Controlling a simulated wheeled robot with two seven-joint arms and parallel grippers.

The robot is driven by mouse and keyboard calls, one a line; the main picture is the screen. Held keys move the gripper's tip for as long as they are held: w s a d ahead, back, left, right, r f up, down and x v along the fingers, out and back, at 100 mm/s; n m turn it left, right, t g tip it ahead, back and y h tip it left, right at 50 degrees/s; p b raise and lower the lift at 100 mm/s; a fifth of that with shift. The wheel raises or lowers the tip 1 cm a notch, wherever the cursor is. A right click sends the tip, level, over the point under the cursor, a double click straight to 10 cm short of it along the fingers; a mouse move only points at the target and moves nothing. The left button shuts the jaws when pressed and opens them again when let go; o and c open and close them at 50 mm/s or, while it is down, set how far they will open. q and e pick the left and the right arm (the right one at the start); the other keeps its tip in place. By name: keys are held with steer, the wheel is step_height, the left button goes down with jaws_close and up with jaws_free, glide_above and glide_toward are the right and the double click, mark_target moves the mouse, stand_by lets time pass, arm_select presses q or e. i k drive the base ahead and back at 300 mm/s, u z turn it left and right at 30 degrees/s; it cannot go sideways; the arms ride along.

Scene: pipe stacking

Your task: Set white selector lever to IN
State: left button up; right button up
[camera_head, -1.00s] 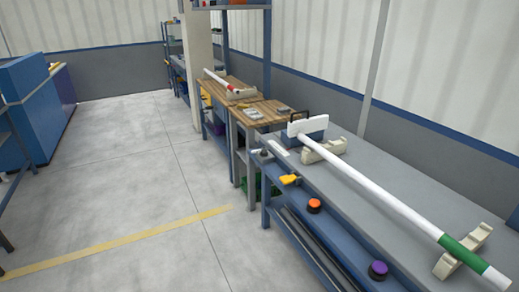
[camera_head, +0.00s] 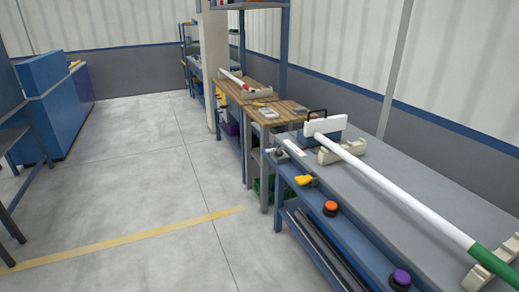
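A small white strip (camera_head: 293,147) lies at the far front corner of the grey bench (camera_head: 425,190), with a small grey piece (camera_head: 279,154) beside it at the bench edge. Either could be part of the white selector lever, but they are too small to tell, and no IN marking is legible. A yellow handle (camera_head: 304,180) sticks out from the bench front nearer to me. Neither of my grippers shows in the head view.
A long white pipe (camera_head: 390,187) with a green band rests on cream supports (camera_head: 341,150) along the bench. An orange knob (camera_head: 331,208) and a purple knob (camera_head: 401,278) sit along its front. Wooden-topped tables (camera_head: 283,112) stand beyond. The floor left of the bench is clear.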

mark_target(278, 148)
steer(key=u, duration=0.45)
steer(key=i, duration=1.55)
steer(key=z, duration=0.75)
steer(key=i, duration=0.9)
steer(key=z, duration=0.65)
